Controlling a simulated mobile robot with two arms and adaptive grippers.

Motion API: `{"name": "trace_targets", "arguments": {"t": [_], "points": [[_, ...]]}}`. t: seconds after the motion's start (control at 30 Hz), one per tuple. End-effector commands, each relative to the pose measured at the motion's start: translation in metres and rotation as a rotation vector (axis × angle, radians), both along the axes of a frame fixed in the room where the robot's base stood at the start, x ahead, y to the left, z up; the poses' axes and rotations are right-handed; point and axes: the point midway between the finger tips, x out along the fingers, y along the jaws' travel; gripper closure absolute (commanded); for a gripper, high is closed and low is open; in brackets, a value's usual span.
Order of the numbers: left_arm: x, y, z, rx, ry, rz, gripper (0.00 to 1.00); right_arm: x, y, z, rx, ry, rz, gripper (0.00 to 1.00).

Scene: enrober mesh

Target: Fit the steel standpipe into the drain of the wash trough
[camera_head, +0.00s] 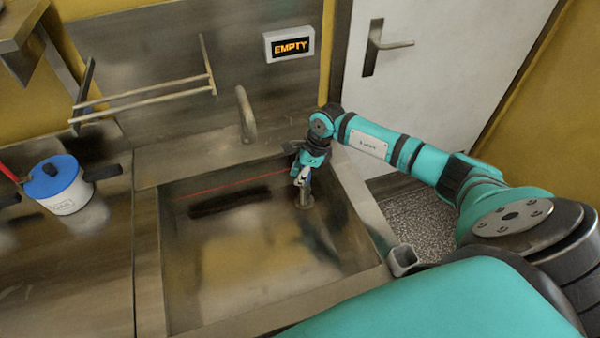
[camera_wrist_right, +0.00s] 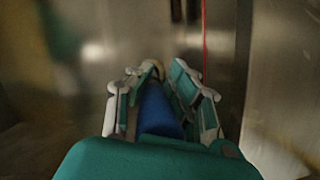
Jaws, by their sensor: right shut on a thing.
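The steel standpipe (camera_head: 304,196) stands about upright at the back right of the wash trough (camera_head: 362,207). Its lower end is at the drain (camera_head: 304,204), which it largely covers; I cannot tell whether it is seated in the hole or only resting there. My right gripper (camera_head: 302,176) is above the trough floor, shut on the upper part of the standpipe. In the right wrist view a blue cylinder (camera_wrist_right: 157,110) shows between the fingers of the right gripper (camera_wrist_right: 160,80). My left gripper is not in view.
A red line (camera_head: 240,183) runs along the trough's back wall. A curved tap (camera_head: 245,112) stands behind it. A display (camera_head: 289,45) reads EMPTY. A white pot with a blue lid (camera_head: 54,178) stands on the left counter. A rail rack (camera_head: 150,93) is at the back; a door (camera_head: 440,70) is right.

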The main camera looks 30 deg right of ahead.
Motion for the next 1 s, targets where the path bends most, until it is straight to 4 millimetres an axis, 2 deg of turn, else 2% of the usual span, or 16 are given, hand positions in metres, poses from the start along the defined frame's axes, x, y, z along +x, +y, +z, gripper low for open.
{"name": "trace_targets", "arguments": {"t": [0.03, 0.07, 0.23, 0.5, 0.63, 0.77, 1.0], "points": [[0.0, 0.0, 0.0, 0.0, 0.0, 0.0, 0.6, -0.001, 0.0, -0.001, 0.001, 0.005, 0.0, 1.0], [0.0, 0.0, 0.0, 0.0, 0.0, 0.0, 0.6, -0.002, 0.0, -0.001, 0.0, 0.005, 0.0, 0.81], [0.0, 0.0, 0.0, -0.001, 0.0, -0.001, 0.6, -0.001, 0.0, -0.001, 0.0, 0.004, 0.0, 0.58], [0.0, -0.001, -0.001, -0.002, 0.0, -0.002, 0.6, -0.001, 0.0, 0.0, 0.0, 0.002, 0.001, 0.57], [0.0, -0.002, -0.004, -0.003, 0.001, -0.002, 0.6, -0.001, -0.003, 0.008, 0.0, -0.002, 0.001, 0.57], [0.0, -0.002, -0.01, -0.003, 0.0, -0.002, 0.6, -0.005, -0.009, 0.028, -0.003, -0.004, 0.001, 0.57], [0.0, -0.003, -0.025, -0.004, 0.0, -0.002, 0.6, -0.014, -0.021, 0.077, -0.002, -0.003, 0.0, 0.57]]}}
